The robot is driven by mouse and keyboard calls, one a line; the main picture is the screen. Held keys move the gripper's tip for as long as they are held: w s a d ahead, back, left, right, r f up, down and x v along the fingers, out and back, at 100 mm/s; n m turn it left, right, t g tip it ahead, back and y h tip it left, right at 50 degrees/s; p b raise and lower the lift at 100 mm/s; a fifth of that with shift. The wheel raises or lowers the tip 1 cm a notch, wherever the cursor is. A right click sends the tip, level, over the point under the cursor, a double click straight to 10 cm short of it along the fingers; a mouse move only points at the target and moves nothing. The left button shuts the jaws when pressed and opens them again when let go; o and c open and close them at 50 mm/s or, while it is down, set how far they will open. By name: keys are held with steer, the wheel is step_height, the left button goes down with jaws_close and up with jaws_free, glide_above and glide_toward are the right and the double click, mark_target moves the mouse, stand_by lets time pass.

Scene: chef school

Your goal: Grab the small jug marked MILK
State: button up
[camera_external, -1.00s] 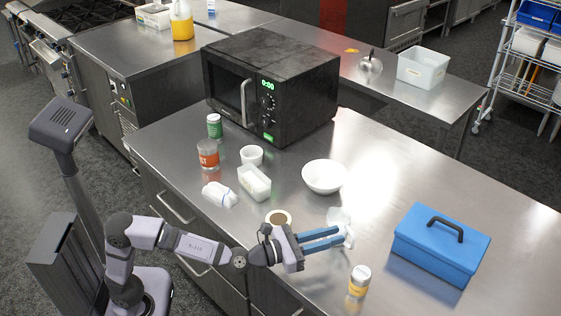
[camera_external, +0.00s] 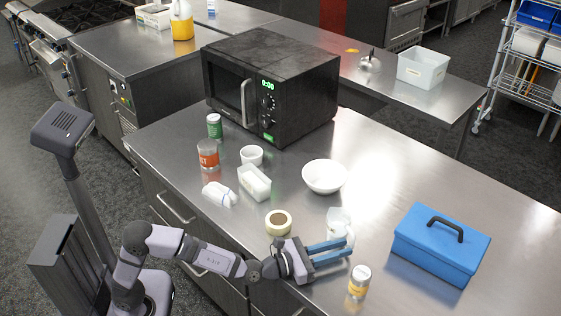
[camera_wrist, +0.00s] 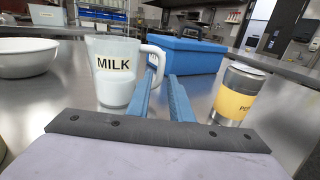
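The small clear jug marked MILK (camera_wrist: 116,80) stands upright on the steel counter with white contents. Its handle points right in the wrist view. In the external view the jug (camera_external: 338,219) is just beyond my gripper's fingers. My gripper (camera_external: 350,247) is open and empty, with a gap between its two blue fingers. In the wrist view my gripper (camera_wrist: 163,78) has its left finger in front of part of the handle, and the jug's body lies left of both fingers. I cannot tell whether a finger touches the handle.
A yellow-labelled shaker (camera_wrist: 238,95) stands to the right of my fingers. A blue box (camera_wrist: 187,54) is behind, and a white bowl (camera_wrist: 28,58) is to the left. A microwave (camera_external: 270,85) stands at the back.

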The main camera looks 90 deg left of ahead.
mark_target(352, 244)
steer(key=shift+p+x, duration=0.3)
steer(key=shift+x, duration=1.9)
jaws_close()
steer(key=shift+r, duration=0.1)
steer(key=shift+r, duration=0.15)
steer(key=shift+r+p, duration=1.6)
steer(key=shift+r, duration=3.2)
